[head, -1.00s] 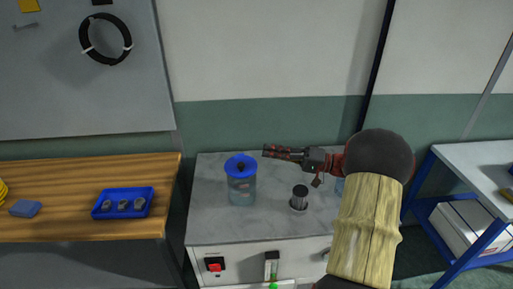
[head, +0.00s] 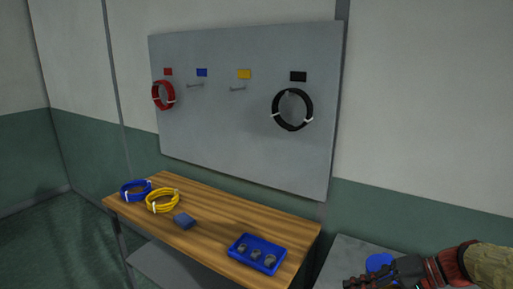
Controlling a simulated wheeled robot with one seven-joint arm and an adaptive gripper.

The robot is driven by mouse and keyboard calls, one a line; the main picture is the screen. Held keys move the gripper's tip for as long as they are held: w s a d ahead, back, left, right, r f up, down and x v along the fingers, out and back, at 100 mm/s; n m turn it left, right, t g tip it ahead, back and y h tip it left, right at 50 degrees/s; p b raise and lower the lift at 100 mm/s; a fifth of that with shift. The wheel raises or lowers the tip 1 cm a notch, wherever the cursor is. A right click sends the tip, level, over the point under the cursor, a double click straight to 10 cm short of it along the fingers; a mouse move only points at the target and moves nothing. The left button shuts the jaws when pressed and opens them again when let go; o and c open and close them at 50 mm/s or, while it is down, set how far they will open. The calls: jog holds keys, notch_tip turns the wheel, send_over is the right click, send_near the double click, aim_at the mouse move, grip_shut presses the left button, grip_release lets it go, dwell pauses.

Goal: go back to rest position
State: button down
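My gripper (head: 362,284) shows at the lower right corner of the head view, at the end of my arm, over or in front of the grey-topped cabinet (head: 345,250). The fingers are dark and seen from the side, and the frame's bottom edge cuts them close. I cannot tell whether they are open or shut, and no held object shows. A blue lid (head: 379,262) sits just behind the gripper, partly hidden by it.
A wall board (head: 230,130) carries red (head: 156,99) and black (head: 277,113) coils and two empty pegs.

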jog(key=s+a+n+h, duration=0.1)
jog(key=s+a+h, duration=0.1)
jog(key=s, duration=0.3)
jog(key=s+a+r+n+t+h+p, duration=0.1)
jog(key=s+a+h, duration=0.1)
jog(key=s+h, duration=0.3)
jog(key=s+a+r+n+h, duration=0.1)
jog(key=s+a+h, duration=0.1)
jog(key=s, duration=0.4)
jog(key=shift+a+h, duration=0.35)
jog(key=shift+h, duration=0.35)
jog(key=shift+w+a+r, duration=0.1)
